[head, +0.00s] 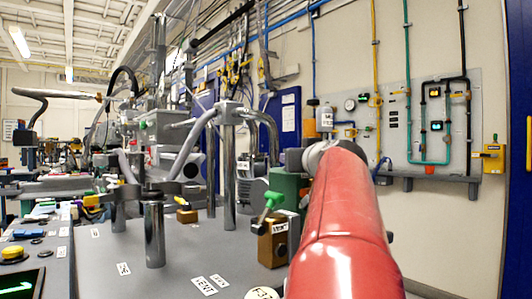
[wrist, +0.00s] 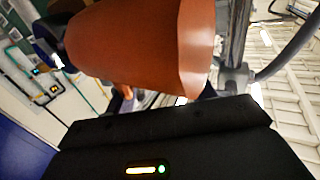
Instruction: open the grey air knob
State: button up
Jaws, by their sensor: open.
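I cannot make out a grey air knob with certainty in either view. A small valve with a green handle (head: 268,207) sits on a brass-coloured block (head: 273,243) at the bench's right side, left of my red arm. My arm reaches up and away in the head view and covers what is behind it. The dark body of my gripper (wrist: 170,125) fills the bottom of the wrist view. My gripper is open, and I see nothing held in it. Its fingertips do not show clearly. A large orange-red shape, probably my own arm, covers the upper middle of the wrist view.
The grey bench (head: 185,255) carries steel posts (head: 154,230) and bent pipes close left of my arm. A wall panel (head: 395,128) with gauges and coloured pipes stands at the right, above a shelf (head: 430,179). A yellow box (head: 493,158) is farther right.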

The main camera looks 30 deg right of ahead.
jog(key=shift+w+d, duration=0.2)
jog(key=shift+w, duration=0.45)
jog(key=c, duration=0.9)
jog(key=shift+c, duration=0.2)
